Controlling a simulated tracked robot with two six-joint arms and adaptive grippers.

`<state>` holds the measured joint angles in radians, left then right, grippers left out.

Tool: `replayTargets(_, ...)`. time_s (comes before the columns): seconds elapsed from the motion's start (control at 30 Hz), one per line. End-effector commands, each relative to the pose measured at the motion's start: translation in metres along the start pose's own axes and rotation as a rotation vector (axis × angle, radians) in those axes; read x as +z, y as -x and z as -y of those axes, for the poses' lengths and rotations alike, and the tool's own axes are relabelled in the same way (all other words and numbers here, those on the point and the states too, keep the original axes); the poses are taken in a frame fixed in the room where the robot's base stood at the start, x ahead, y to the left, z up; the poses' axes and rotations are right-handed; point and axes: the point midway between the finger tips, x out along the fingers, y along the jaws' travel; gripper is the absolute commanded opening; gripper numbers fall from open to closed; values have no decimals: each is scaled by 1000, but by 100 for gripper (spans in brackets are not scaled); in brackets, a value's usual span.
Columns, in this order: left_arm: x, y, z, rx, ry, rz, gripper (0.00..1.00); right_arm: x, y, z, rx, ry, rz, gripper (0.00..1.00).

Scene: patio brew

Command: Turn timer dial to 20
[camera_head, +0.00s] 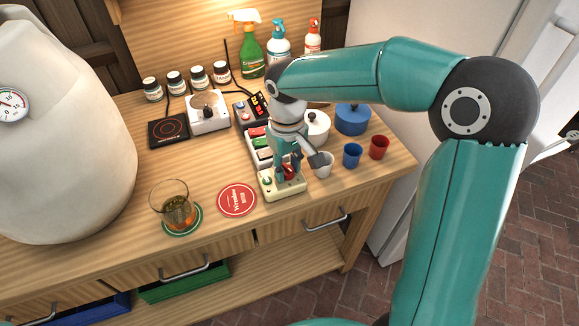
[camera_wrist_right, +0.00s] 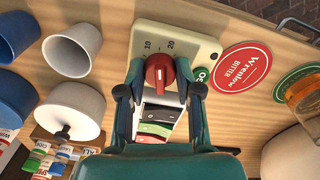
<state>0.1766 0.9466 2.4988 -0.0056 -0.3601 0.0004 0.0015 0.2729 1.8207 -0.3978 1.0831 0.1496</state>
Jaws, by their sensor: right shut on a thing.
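The timer is a cream box (camera_head: 284,191) at the front edge of the wooden counter. In the right wrist view its cream face (camera_wrist_right: 195,45) carries the marks 10 and 20. Its red dial (camera_wrist_right: 160,72) has a white mark on it; I cannot tell exactly which number it points to. The dial also shows in the head view (camera_head: 291,173), partly hidden by the fingers. My right gripper (camera_head: 284,172) reaches down over the timer and is shut on the red dial; its fingers stand on both sides in the right wrist view (camera_wrist_right: 160,85). My left gripper is out of view.
A red coaster (camera_head: 237,199) lies left of the timer, with a glass (camera_head: 174,211) beyond it. A white cup (camera_head: 324,168), a blue cup (camera_head: 352,156) and a red cup (camera_head: 379,147) stand to the right. Coloured switches (camera_head: 258,142) lie just behind.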

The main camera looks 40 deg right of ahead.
Motion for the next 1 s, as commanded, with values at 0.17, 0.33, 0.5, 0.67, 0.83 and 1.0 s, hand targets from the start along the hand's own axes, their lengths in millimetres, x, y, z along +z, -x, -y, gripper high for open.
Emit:
replayTargets(0.17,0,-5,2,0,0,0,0,-1,0,1,-3,-158,-6,0)
replayTargets(0.33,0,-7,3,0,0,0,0,-1,0,1,-2,-283,-5,0)
replayTargets(0.5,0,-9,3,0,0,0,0,-1,0,0,-2,-371,-5,0)
replayTargets(0.67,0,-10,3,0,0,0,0,-1,1,0,-1,-418,-6,0)
replayTargets(0.83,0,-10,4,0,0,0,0,-2,1,0,-1,-438,-7,0)
replayTargets(1.0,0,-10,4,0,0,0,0,-2,1,-1,0,-440,-7,0)
